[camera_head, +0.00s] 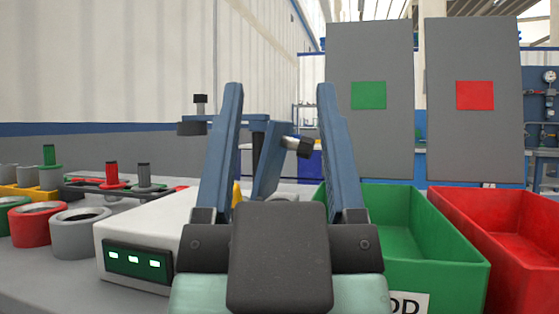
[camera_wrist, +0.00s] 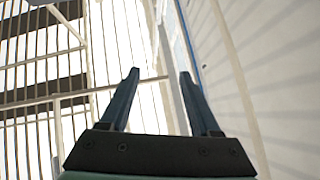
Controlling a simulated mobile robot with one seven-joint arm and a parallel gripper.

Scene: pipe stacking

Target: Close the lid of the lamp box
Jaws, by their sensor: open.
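A low white box with a dark green front panel and three lit lamps, which looks like the lamp box (camera_head: 137,232), stands on the table left of centre in the head view. My arm hides its right part. I cannot make out a separate lid or tell how it stands. My gripper (camera_head: 278,92) rises in front of the box's right side, fingers pointing up, wide apart, with nothing held between them. In the wrist view the gripper (camera_wrist: 158,75) is open against the ceiling and wall; no box shows there.
A blue fixture with black knobs (camera_head: 262,124) stands behind my fingers. A green bin (camera_head: 440,255) and a red bin (camera_head: 520,225) stand at right, with grey panels (camera_head: 370,140) behind. Red (camera_head: 36,226) and grey rings (camera_head: 80,232) and several coloured pegs are at left.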

